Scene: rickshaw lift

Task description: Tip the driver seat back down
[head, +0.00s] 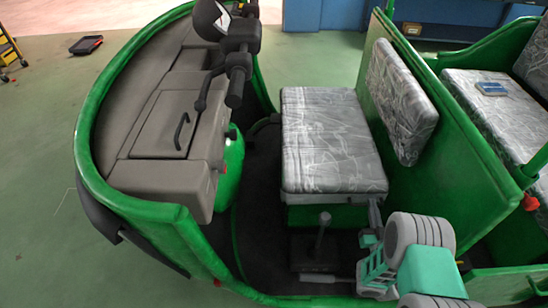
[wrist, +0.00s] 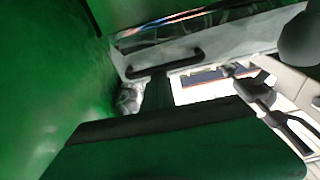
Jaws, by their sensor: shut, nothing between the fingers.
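The driver seat (head: 328,140) is a grey patterned cushion in the middle of the head view. It appears to lie flat over its green base (head: 330,216), with no clear gap visible between them. My gripper (head: 375,212) is shut and empty beside the seat's near right corner. It is small in the head view, and I cannot tell whether it touches the cushion. The wrist view shows close green panels and a dark green surface with a black edge (wrist: 160,122); the seat cannot be clearly made out there.
A green partition with a patterned backrest (head: 402,102) stands right of the seat. The grey dashboard (head: 165,120) and black handlebar (head: 238,65) are to the left. A passenger seat (head: 492,105) is behind the partition.

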